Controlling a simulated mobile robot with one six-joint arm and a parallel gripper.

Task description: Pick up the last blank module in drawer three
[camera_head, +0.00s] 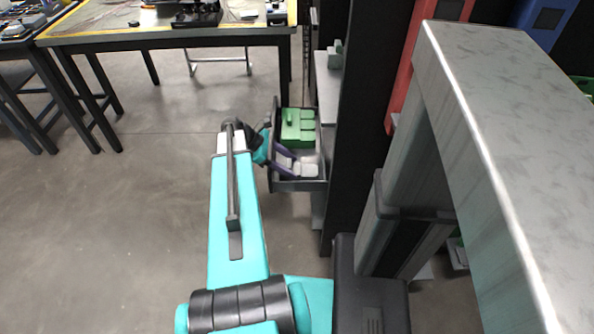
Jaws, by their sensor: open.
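An open drawer (299,185) sticks out from the dark cabinet at the centre of the view. Green pieces (298,125) sit in its far part, and pale grey-white blocks (305,169) lie in its near part. I cannot tell for certain which of these is the blank module, and no drawer number is readable. My gripper (293,164) reaches in over the drawer's left wall. Its purple fingers are open and low in the near part, beside the pale blocks. Contact with them cannot be made out at this size.
A dark cabinet column (358,110) stands right of the drawer. A yellow-edged worktable (160,36) with equipment stands at the back left. A grey metal-topped frame (505,120) fills the right side. The floor (150,200) left of my arm is clear.

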